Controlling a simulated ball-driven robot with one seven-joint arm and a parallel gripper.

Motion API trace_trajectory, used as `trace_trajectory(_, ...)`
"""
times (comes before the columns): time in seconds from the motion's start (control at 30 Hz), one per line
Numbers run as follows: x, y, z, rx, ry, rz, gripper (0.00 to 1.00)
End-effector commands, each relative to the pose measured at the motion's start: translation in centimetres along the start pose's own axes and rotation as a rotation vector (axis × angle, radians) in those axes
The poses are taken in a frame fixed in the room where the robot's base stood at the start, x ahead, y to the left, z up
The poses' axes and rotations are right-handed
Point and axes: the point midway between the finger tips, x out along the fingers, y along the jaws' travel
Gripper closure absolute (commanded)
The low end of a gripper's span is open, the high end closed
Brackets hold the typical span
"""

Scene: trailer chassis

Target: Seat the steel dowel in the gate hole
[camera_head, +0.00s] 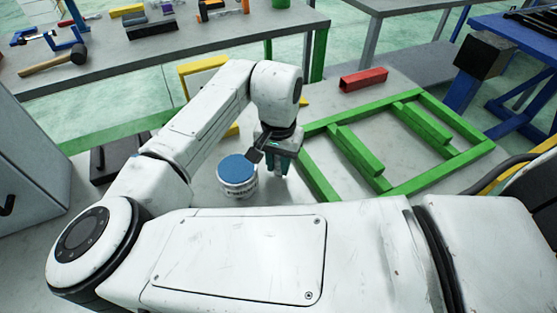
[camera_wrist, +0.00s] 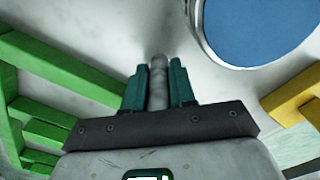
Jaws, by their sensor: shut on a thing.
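My gripper (camera_head: 279,165) points down over the pale surface, between a blue-topped white tub and the green frame (camera_head: 318,178). In the wrist view my gripper (camera_wrist: 158,78) is shut on a thin grey steel dowel (camera_wrist: 158,84), which sits upright between its two green fingers. The dowel's far end is against a grey background, and I cannot tell whether it touches anything. The green frame has several bars and lies to the right of my gripper in the head view; it also shows at left in the wrist view (camera_wrist: 62,68). I cannot make out the gate hole in either view.
The white tub with its blue top (camera_head: 238,170) stands close left of my gripper. A red bar (camera_head: 363,79) lies behind the frame. A yellow piece (camera_wrist: 297,108) shows at right in the wrist view. A workbench with a hammer (camera_head: 53,61) is at upper left.

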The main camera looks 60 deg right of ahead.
Motion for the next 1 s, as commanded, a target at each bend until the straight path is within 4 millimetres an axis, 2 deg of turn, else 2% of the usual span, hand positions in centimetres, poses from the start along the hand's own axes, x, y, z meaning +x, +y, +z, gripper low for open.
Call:
trace_trajectory(0.37,-0.3,0.0,0.0,0.0,0.001,-0.001,1.0)
trace_trajectory(0.53,-1.7,-0.1,-0.1,0.0,0.001,-0.002,1.0)
trace_trajectory(0.63,-3.3,-0.1,0.0,0.0,0.002,-0.002,1.0)
trace_trajectory(0.77,-5.6,2.0,0.4,0.007,0.003,-0.001,1.0)
trace_trajectory(0.93,-9.4,5.2,1.1,0.007,0.004,-0.003,1.0)
trace_trajectory(1.0,-10.0,7.1,1.5,0.01,0.003,0.001,1.0)
